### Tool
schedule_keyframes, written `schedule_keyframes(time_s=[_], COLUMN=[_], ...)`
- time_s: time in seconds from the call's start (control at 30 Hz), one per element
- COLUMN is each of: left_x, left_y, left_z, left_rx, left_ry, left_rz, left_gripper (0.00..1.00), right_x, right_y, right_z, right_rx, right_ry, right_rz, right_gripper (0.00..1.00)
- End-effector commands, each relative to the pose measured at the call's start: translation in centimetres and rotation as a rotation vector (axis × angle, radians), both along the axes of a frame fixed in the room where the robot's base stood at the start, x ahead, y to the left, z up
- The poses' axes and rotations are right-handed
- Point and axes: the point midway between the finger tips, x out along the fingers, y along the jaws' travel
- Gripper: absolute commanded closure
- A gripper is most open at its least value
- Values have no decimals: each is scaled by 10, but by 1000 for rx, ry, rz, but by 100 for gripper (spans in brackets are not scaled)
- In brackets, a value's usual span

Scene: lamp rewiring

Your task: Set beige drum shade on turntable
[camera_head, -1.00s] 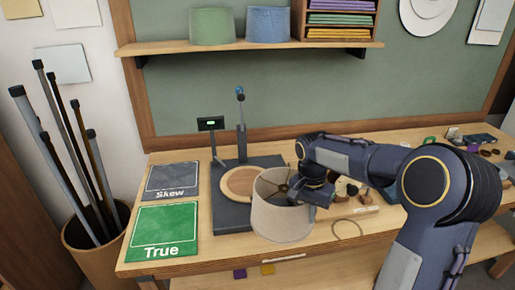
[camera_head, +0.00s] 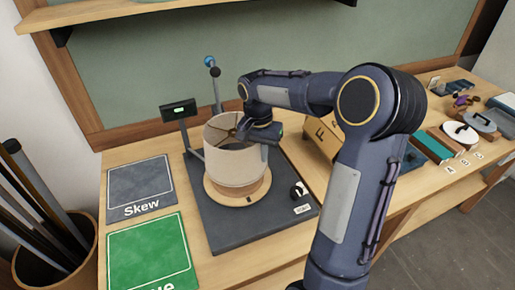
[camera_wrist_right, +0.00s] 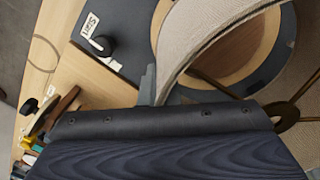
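The beige drum shade (camera_head: 232,158) is upright over the round wooden turntable (camera_head: 216,198) on a dark base plate. I cannot tell whether its lower edge touches the disc or hovers just above it. My right gripper (camera_head: 243,134) is at the shade's upper rim, on the right side, and appears shut on its wall. In the right wrist view, one finger (camera_wrist_right: 148,84) lies against the outside of the shade (camera_wrist_right: 205,35), and the other finger is hidden. The turntable (camera_wrist_right: 232,60) shows through the shade's open middle. My left gripper is not in view.
A grey Skew mat (camera_head: 140,188) and a green True mat (camera_head: 150,255) lie left of the base plate (camera_head: 225,236). A post with a blue tip (camera_head: 213,85) and a small display (camera_head: 178,110) stand behind the shade. A wooden box (camera_head: 322,135) is to the right.

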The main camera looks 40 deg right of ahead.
Motion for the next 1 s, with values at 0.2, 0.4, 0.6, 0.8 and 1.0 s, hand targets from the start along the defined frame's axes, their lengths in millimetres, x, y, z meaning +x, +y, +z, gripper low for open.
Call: schedule_keyframes(time_s=[0.2,0.4,0.6,0.8,1.0], left_x=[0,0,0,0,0], left_y=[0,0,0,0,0], left_z=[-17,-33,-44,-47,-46], left_rx=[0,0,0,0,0], left_ry=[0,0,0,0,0], left_rz=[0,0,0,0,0], left_gripper=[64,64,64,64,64], right_x=[0,0,0,0,0], right_y=[0,0,0,0,0], right_z=[-20,-40,-55,-60,-59], right_rx=[0,-1,0,1,1], right_ry=[0,1,-1,-1,-1], right_rz=[0,-1,0,0,0], right_gripper=[100,100,100,100,100])
